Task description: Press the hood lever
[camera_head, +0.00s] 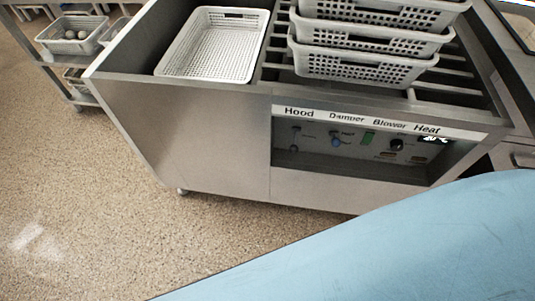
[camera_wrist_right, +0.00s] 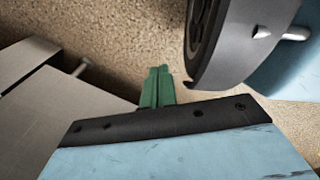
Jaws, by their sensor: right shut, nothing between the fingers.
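The hood lever (camera_head: 294,139) is a small dark control under the word "Hood" at the left end of the recessed control panel (camera_head: 365,150) on the front of a grey metal cabinet (camera_head: 200,130). Its exact position is too small to tell. My right gripper (camera_wrist_right: 157,72) shows only in the right wrist view, with its green fingers together, nothing between them, over the speckled floor. It is apart from the panel, which that view does not show. My left gripper is not in view.
A white perforated basket (camera_head: 214,45) lies on the cabinet top at left, and several stacked baskets (camera_head: 360,68) stand at right. A shelf (camera_head: 62,57) with baskets is at far left. The tan floor (camera_head: 110,200) in front is clear. A blue surface fills the lower right.

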